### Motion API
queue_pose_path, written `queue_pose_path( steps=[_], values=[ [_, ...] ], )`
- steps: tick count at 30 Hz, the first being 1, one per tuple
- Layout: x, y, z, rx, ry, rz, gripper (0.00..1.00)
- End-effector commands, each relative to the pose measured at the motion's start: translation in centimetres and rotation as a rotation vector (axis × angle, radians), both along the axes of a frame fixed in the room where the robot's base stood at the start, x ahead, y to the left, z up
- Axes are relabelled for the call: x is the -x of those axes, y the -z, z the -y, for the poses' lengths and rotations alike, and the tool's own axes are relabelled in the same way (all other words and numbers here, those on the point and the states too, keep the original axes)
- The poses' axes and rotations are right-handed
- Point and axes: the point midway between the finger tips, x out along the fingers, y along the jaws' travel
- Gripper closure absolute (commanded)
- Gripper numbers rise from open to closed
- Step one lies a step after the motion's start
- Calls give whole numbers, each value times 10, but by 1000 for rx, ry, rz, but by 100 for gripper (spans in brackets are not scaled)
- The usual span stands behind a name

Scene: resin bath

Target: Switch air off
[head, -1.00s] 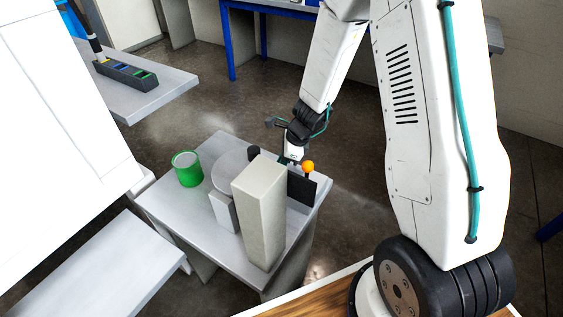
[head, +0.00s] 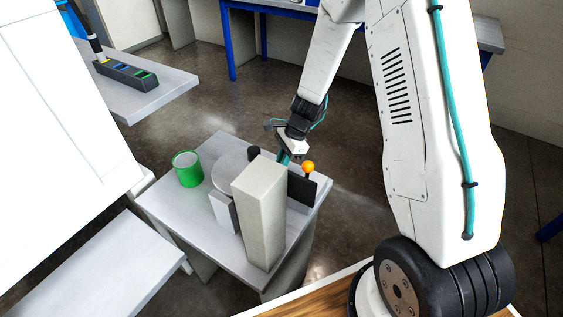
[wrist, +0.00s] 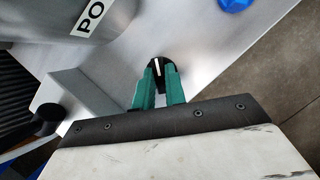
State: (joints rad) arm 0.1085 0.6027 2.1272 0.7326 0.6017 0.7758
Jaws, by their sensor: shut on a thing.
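A dark round knob (wrist: 160,70) with a white pointer line shows in the wrist view, on the grey metal surface. My gripper (wrist: 158,84) has its two green fingers on either side of it, shut on the knob. In the head view my gripper (head: 283,159) reaches down behind the tall grey block, beside the orange ball (head: 308,167) on a short lever. The knob is hidden there by the gripper and the block. No label reading "air" can be made out.
The tall beige-grey block (head: 260,210) stands in front on the small grey table (head: 175,212). A green cup (head: 187,170) stands to the left. A black panel (head: 302,189) is below the ball. A cylinder with a partly visible label (wrist: 60,18) and a blue thing (wrist: 234,4) show in the wrist view.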

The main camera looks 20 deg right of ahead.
Motion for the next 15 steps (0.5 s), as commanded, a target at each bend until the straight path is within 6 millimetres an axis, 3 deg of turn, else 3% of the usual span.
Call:
queue_pose_path(
  steps=[15],
  values=[
    [-3,0,-1,1,-437,1,100]
  ],
)
